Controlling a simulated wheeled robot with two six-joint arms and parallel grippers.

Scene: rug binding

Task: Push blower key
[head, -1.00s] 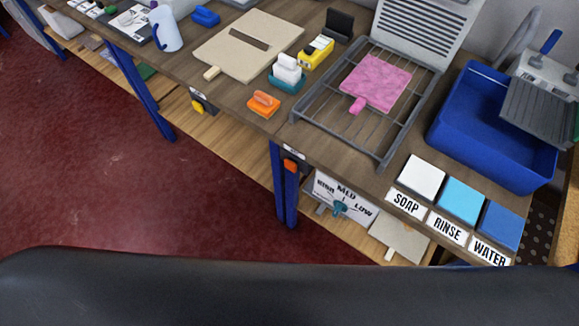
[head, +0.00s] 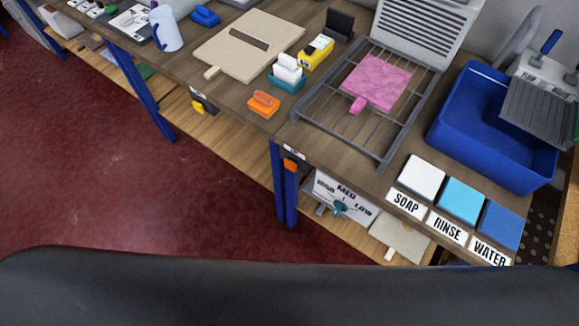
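No part in view is labelled as a blower key, so I cannot tell which one it is. A light grey louvred unit (head: 424,28) stands at the back of the table, behind a grey wire rack (head: 312,108). A pink mottled piece (head: 377,82) with a small tab lies flat on the rack. Under the table edge, a white panel marked HIGH, MED and LOW (head: 357,199) carries a teal knob (head: 339,208). A small orange part (head: 290,165) is at the table's front edge by the blue leg. Neither of my grippers shows.
A blue basin (head: 490,152) stands right of the rack. White, light blue and blue pads sit by SOAP (head: 405,203), RINSE and WATER labels. A beige board (head: 268,58), a yellow device (head: 317,53) and an orange-handled block (head: 263,104) lie left. Red floor (head: 90,170) is open.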

